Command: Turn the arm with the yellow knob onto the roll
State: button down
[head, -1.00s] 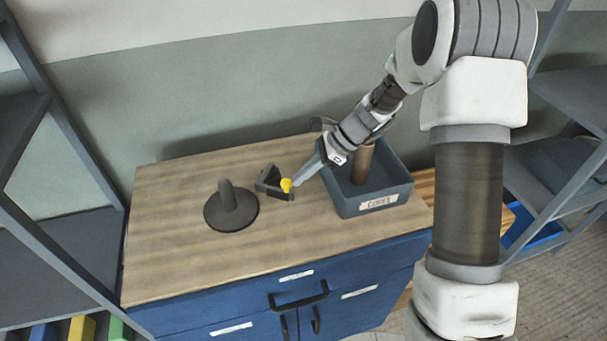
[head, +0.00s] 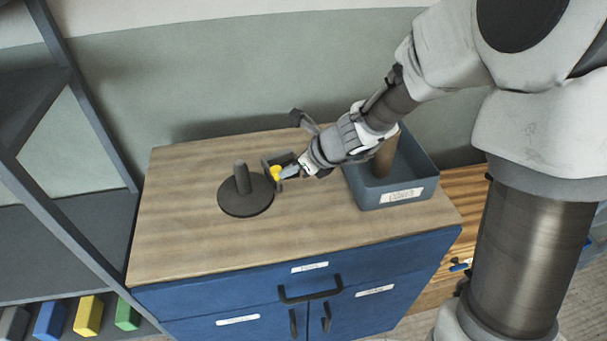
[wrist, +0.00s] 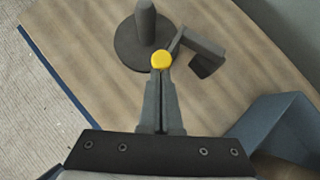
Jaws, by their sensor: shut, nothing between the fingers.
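The yellow knob (head: 276,173) is on the end of a short dark arm on a dark bracket (wrist: 205,48). In the wrist view the knob (wrist: 161,60) is right at my fingertips, and the arm (wrist: 176,42) runs back from it to the bracket. My gripper (head: 286,173) is shut and empty, its tips against or just beside the knob; contact is not certain. Left of the knob stands a dark round base (head: 232,203) with a bare upright post (head: 242,178). A brown roll (head: 386,158) stands in the blue-grey bin, partly hidden by my arm.
The blue-grey bin (head: 414,180) with a label is at the right end of the wooden top of the blue cabinet (head: 255,295). The front and left of the top (head: 180,235) are clear. A shelf rack (head: 50,235) stands at the left.

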jog(key=shift+s+a+f+m+t+h+b, duration=0.1)
jog(key=shift+a+m+t+h+b, duration=0.4)
jog(key=shift+a+m, duration=0.6)
jog(key=shift+a, duration=0.8)
